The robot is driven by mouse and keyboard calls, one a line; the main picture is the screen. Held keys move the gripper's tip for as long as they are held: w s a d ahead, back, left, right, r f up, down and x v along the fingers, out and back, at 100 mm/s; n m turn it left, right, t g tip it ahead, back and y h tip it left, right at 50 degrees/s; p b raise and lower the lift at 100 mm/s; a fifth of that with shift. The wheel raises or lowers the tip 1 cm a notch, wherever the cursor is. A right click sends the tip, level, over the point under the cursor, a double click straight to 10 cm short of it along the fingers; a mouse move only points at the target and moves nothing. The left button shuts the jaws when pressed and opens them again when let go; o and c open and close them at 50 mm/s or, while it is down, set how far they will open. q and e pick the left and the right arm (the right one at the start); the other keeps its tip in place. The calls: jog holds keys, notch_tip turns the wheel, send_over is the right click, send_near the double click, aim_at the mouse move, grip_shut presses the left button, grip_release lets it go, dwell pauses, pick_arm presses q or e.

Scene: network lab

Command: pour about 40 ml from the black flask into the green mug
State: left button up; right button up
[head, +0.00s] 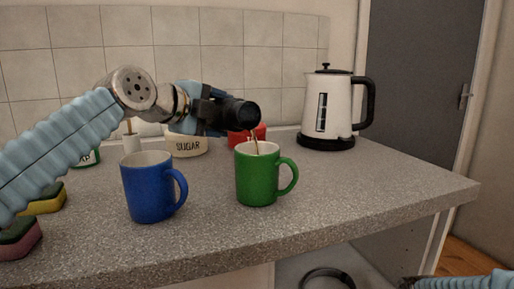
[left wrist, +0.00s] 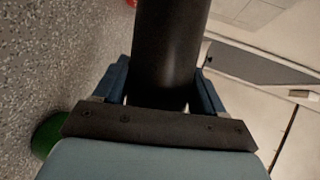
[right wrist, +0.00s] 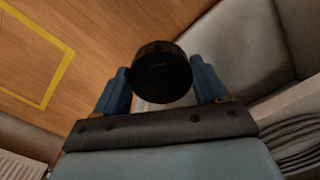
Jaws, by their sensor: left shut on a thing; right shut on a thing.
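The green mug (head: 257,180) stands upright on the grey counter, handle to the right. My left gripper (head: 212,112) is shut on the black flask (head: 242,114), which is tipped nearly level with its mouth above the mug. A thin brown stream (head: 256,140) falls from the flask into the mug. The liquid level inside is hidden. In the left wrist view the flask (left wrist: 168,50) sits between the fingers, and part of the green mug (left wrist: 47,135) shows at lower left. My right gripper (right wrist: 163,95) is shut on a round black piece (right wrist: 163,70), perhaps a lid, held low beside the counter.
A blue mug (head: 150,190) stands left of the green mug. Behind are a sugar bowl (head: 187,146), a red container (head: 258,132) and a white kettle (head: 326,105). Sponges (head: 20,237) lie at the left. The counter (head: 380,185) is clear to the right.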

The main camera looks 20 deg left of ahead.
pick_arm(q)
jog(key=shift+r, duration=0.15)
dwell(0.4)
jog(key=shift+s+d+f+n+g+h+p, duration=0.1)
jog(key=shift+f+n+g+h+p, duration=0.15)
jog(key=shift+n+p, duration=0.35)
jog(key=shift+d+f+n+g+h+p, duration=0.15)
jog(key=shift+n+g+p, duration=0.25)
jog(key=shift+p, duration=0.25)
pick_arm(e)
notch_tip(320, 180, up, 2)
jog(key=shift+r, duration=0.25)
pick_arm(q)
jog(key=shift+s+d+f+n, duration=0.1)
jog(key=shift+s+f+n, duration=0.1)
jog(key=shift+f+n, duration=0.15)
pick_arm(e)
jog(key=shift+f, duration=0.15)
pick_arm(q)
jog(key=shift+s+d+f+n+g+h, duration=0.15)
jog(key=shift+d+f+n+g+h, duration=0.25)
jog(key=shift+g+h, duration=0.2)
jog(key=shift+r, duration=0.2)
pick_arm(e)
jog(key=shift+r, duration=0.3)
